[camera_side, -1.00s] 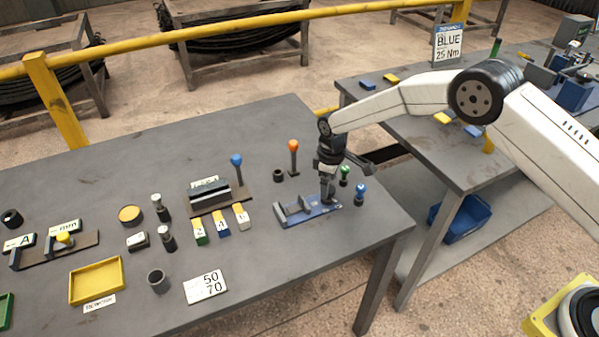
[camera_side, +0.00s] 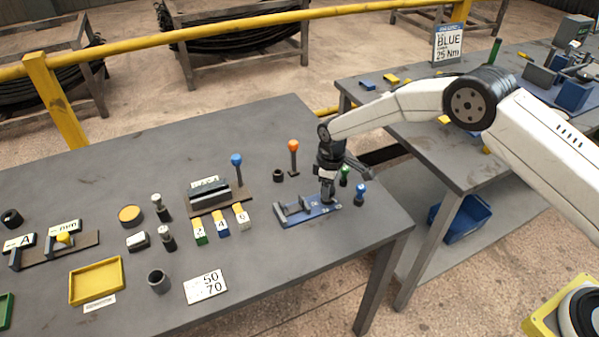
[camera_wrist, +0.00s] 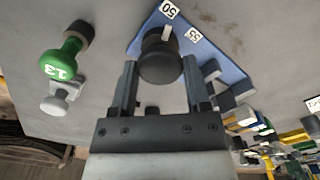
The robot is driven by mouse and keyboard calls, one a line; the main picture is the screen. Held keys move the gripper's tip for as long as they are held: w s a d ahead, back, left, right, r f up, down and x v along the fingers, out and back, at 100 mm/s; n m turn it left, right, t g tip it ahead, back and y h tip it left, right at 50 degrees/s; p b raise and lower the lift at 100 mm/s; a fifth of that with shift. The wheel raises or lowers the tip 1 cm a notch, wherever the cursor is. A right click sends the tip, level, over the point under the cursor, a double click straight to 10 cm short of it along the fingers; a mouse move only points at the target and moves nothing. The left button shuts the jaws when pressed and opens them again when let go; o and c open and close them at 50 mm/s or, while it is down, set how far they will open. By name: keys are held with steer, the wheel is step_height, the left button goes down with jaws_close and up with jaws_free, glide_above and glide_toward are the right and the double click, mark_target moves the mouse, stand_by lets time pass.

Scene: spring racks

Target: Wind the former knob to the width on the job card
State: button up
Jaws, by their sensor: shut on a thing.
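The former is a blue plate (camera_side: 296,215) with grey blocks near the right end of the bench. In the wrist view, the blue plate (camera_wrist: 200,48) carries white labels reading 50 and 55. Its dark round knob (camera_wrist: 159,60) has a pale pointer mark toward the 50 label. My gripper (camera_side: 326,200) points down over the plate's right part; in the wrist view, its two fingers (camera_wrist: 160,72) are shut on the knob. The job card (camera_side: 206,287), white with 50 above 70, lies at the bench front; its small print is unreadable.
Close by are a green-topped piece (camera_side: 345,173), a blue-topped piece (camera_side: 361,192) and an orange-knobbed post (camera_side: 293,157). Numbered blocks (camera_side: 221,226) and a rack with a blue-knobbed lever (camera_side: 237,165) stand to the left. The bench front is mostly clear.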

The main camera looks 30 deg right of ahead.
steer(key=shift+n, duration=0.3)
steer(key=o, duration=1.3)
steer(key=shift+r, duration=0.15)
steer(key=shift+r, duration=3.75)
steer(key=shift+r, duration=0.1)
